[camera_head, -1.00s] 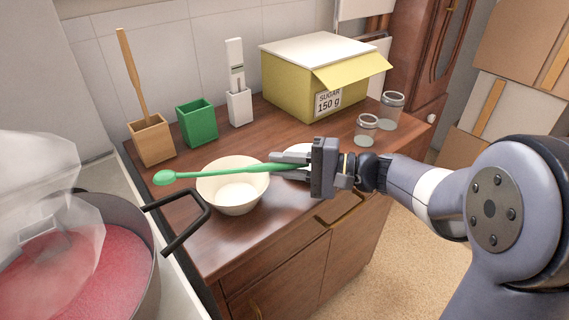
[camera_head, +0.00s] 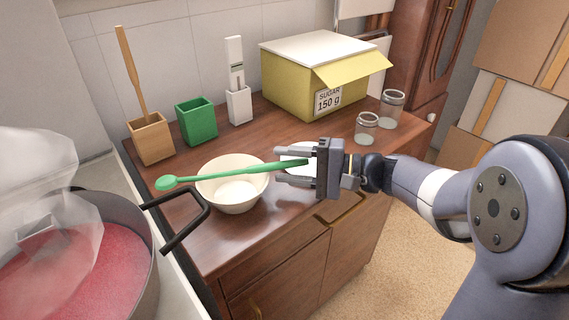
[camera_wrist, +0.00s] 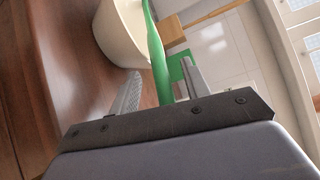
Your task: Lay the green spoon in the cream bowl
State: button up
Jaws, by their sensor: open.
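The green spoon (camera_head: 215,175) lies across the top of the cream bowl (camera_head: 236,197). Its head sticks out past the bowl's left rim, and its handle runs right, over the right rim. I cannot tell whether it touches the rim. My gripper (camera_head: 279,166) is open to the right of the bowl, with the handle's end between its parted fingers. The wrist view shows the spoon (camera_wrist: 156,55) running from between the fingers (camera_wrist: 160,80) over the bowl (camera_wrist: 118,38). The bowl stands upright on the dresser.
A pot (camera_head: 150,285) of red contents with a black handle (camera_head: 185,235) stands close left of the bowl. Behind are a wooden holder (camera_head: 152,140), a green cup (camera_head: 197,122), a white holder (camera_head: 239,106) and a sugar box (camera_head: 290,85). Glass jars (camera_head: 367,128) stand right.

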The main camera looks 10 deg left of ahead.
jog(key=d, duration=0.9)
jog(key=shift+d+r, duration=0.35)
jog(key=shift+d, duration=0.05)
jog(key=shift+s+a, duration=0.1)
jog(key=shift+a, duration=0.05)
jog(key=a, duration=1)
jog(key=shift+a+f, duration=0.35)
jog(key=shift+f, duration=0.05)
jog(key=shift+d+r+p, duration=0.1)
jog(key=shift+r+p, duration=0.25)
jog(key=shift+r, duration=0.1)
